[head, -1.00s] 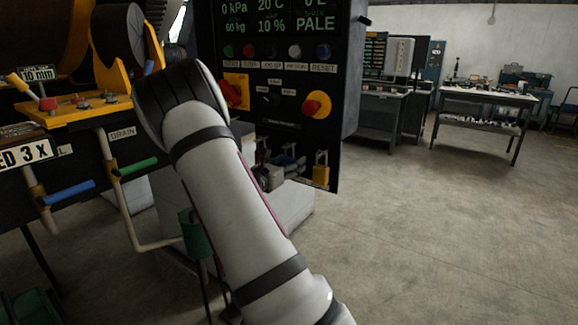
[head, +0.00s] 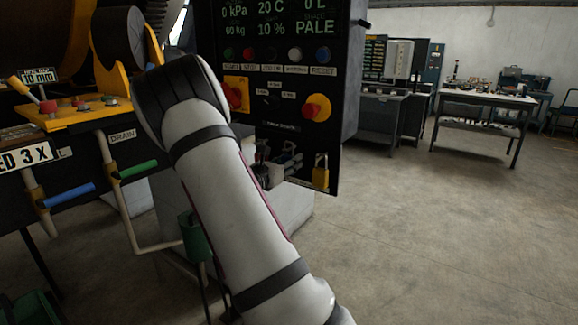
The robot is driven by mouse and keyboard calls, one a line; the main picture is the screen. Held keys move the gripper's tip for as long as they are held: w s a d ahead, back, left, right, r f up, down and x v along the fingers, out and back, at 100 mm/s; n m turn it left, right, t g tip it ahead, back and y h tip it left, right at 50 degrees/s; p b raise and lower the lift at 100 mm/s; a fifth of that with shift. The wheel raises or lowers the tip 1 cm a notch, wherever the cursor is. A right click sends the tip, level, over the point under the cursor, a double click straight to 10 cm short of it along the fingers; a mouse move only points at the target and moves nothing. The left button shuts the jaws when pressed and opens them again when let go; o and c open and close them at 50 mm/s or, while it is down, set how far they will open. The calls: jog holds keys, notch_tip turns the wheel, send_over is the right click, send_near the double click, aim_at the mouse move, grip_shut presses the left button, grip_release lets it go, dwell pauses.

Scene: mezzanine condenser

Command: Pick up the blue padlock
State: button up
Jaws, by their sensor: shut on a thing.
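My gripper (head: 284,168) is partly in view at the lower edge of the black control panel, beyond my white arm. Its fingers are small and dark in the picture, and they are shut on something. The blue padlock cannot be made out clearly now; it appears hidden at the fingers, where a small bluish patch showed earlier. A yellow padlock (head: 320,172) hangs at the panel's lower right corner, just right of my gripper.
The control panel (head: 335,90) has a red knob on a yellow plate (head: 318,107) and several buttons. Blue (head: 68,195) and green (head: 138,169) handles stick out at left. A workbench (head: 485,98) stands far back right. The floor (head: 440,240) at right is clear.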

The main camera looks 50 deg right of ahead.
jog(key=s+a, duration=0.1)
jog(key=a, duration=1.7)
jog(key=shift+s, duration=0.2)
jog(key=shift+r, duration=0.15)
jog(key=shift+r+p, duration=0.75)
jog(key=shift+p, duration=0.15)
jog(key=a+p, duration=0.2)
jog(key=a, duration=0.5)
jog(key=shift+s+a+r, duration=0.15)
jog(key=shift+s+a, duration=0.05)
jog(key=shift+s, duration=0.1)
